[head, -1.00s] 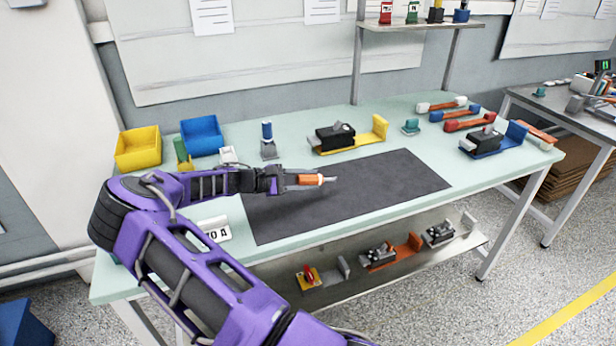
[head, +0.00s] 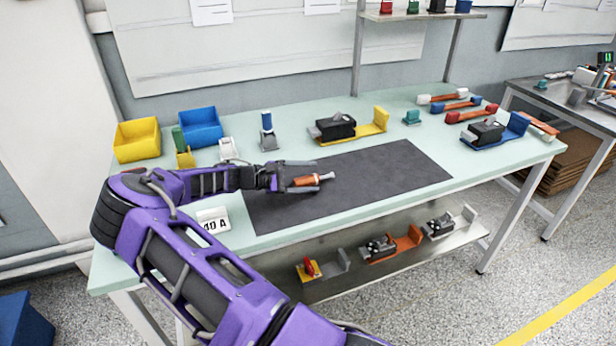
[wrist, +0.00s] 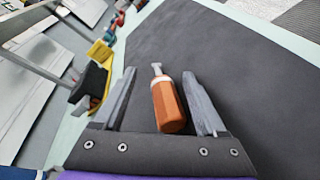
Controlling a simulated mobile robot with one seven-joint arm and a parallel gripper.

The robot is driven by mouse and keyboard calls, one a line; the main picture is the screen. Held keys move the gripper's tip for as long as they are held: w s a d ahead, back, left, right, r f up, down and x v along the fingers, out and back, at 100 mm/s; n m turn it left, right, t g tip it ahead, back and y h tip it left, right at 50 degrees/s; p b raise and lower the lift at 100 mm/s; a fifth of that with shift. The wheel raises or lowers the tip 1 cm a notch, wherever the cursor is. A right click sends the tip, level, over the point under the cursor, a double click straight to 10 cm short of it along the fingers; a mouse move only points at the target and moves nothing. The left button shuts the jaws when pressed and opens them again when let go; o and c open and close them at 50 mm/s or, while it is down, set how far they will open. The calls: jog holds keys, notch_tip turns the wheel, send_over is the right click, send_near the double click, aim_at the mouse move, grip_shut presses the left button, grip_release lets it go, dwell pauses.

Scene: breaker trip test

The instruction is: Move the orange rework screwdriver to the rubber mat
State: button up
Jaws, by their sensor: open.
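The orange screwdriver (head: 306,181) has a short metal shaft and lies over the dark rubber mat (head: 395,180), near its left part. It appears to rest on the mat. In the wrist view the screwdriver (wrist: 167,106) lies between the two fingers, with a gap on each side and its shaft pointing away from me. My gripper (head: 316,176) is open around it, low over the mat (wrist: 225,45). The fingers (wrist: 161,73) also show spread in the wrist view.
Behind the mat stand a blue-handled tool in a holder (head: 267,138) and a black device on a yellow stand (head: 335,127). Yellow (head: 137,141) and blue (head: 201,130) bins are at the back left. The mat's right half is clear.

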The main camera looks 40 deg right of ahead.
jog(key=shift+a, duration=0.1)
jog(key=v, duration=1.2)
